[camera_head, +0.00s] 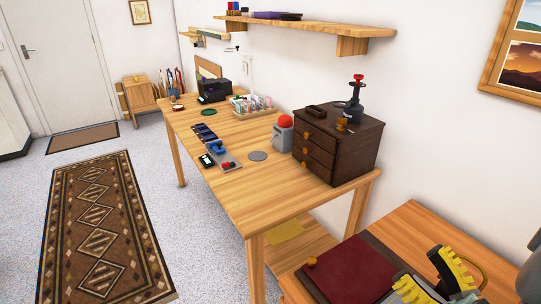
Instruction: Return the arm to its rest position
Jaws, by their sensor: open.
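My gripper (424,270) shows at the bottom right corner of the head view. Its two dark fingers with yellow ridged pads are spread apart, with nothing between them. It is over or beside the nearer wooden table (425,222), just right of a dark red flat item (350,272). I cannot tell its height above the table. Part of my arm shows at the right edge; most of the arm is out of view.
A long wooden table (250,190) bears a dark drawer cabinet (355,145), a grey container with a red ball (283,134) and several small items. A shelf (310,27) and framed prints (520,62) are on the wall. Floor and a patterned rug (100,230) lie left.

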